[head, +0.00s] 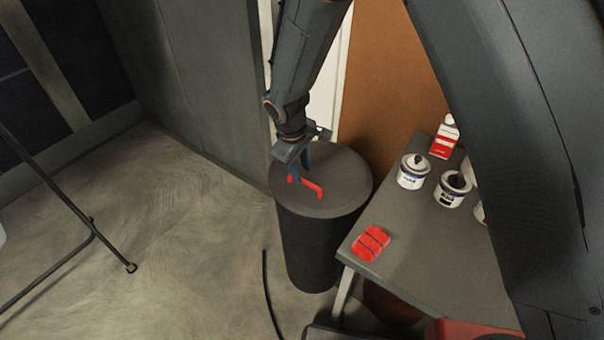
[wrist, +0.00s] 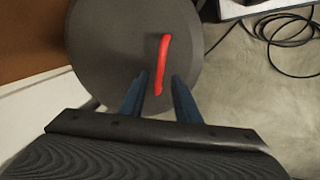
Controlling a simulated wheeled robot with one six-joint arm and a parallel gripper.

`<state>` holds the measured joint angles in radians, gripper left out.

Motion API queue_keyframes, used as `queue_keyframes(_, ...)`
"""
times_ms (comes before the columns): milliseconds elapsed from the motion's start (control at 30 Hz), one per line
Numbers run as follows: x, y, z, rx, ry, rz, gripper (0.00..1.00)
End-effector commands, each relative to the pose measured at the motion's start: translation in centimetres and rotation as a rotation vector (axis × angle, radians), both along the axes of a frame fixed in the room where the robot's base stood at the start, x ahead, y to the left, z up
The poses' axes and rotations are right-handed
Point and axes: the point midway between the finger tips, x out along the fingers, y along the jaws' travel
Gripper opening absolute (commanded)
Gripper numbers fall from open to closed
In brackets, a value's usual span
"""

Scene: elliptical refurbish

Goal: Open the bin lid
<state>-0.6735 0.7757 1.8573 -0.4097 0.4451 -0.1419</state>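The bin (head: 305,245) is a dark round cylinder standing on the floor beside the table. Its flat grey lid (head: 342,180) lies on top, closed, with a red bar handle (head: 308,186) across it. My gripper (head: 294,178) is above the lid at the handle's left end. In the wrist view, the red handle (wrist: 163,62) reaches down between the two blue fingers of my gripper (wrist: 160,88). The fingers stand apart with a gap on each side of the handle. The lid's round edge (wrist: 88,40) also shows there.
A grey table (head: 418,255) stands right of the bin, bearing a red block (head: 371,243), white cans (head: 412,171) and a red-and-white container (head: 445,138). A wall is close behind the bin. A black cable (head: 267,290) lies on the floor; open floor (head: 180,220) is at left.

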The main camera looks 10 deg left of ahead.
Motion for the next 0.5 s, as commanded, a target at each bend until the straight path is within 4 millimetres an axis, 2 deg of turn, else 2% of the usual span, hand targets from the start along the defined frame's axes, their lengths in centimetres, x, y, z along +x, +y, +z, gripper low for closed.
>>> queue_keyframes(100,0.2,-0.2,-1.6,-0.001,0.003,-0.001,0.3)
queue_keyframes(233,0.5,-0.3,-2.7,0.0,0.001,-0.002,0.3)
queue_keyframes(500,0.6,-0.3,-3.5,0.001,0.001,-0.002,0.3)
